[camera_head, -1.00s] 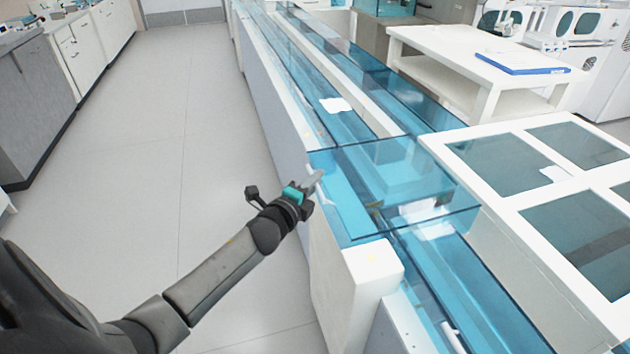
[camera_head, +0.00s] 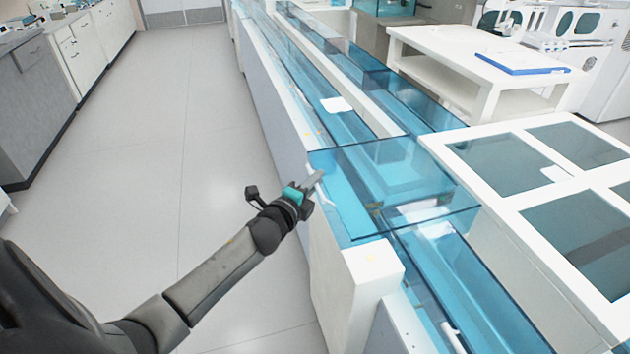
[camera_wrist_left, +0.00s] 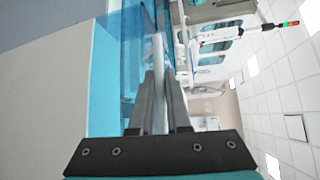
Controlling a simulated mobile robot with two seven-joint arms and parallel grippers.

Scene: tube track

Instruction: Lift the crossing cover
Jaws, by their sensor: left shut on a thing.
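The crossing cover (camera_head: 400,165) is a clear blue box-like cover spanning the tube track in the head view. It sits over the track and looks level. My left gripper (camera_head: 317,180) is at the cover's near left corner, beside the white track wall. In the left wrist view my left gripper (camera_wrist_left: 162,88) is shut on a thin white bar (camera_wrist_left: 159,60), which looks like the cover's handle. The blue panel of the cover also shows left of the fingers (camera_wrist_left: 108,75). The exact grip contact is small and partly hidden by the fingers. My right gripper is out of view.
The blue-lined track (camera_head: 350,125) runs away beyond the cover, edged by a white wall (camera_head: 285,120). A white post (camera_head: 372,268) stands at its near end. A white framed table (camera_head: 545,225) is close on the right. The floor (camera_head: 190,150) on the left is clear.

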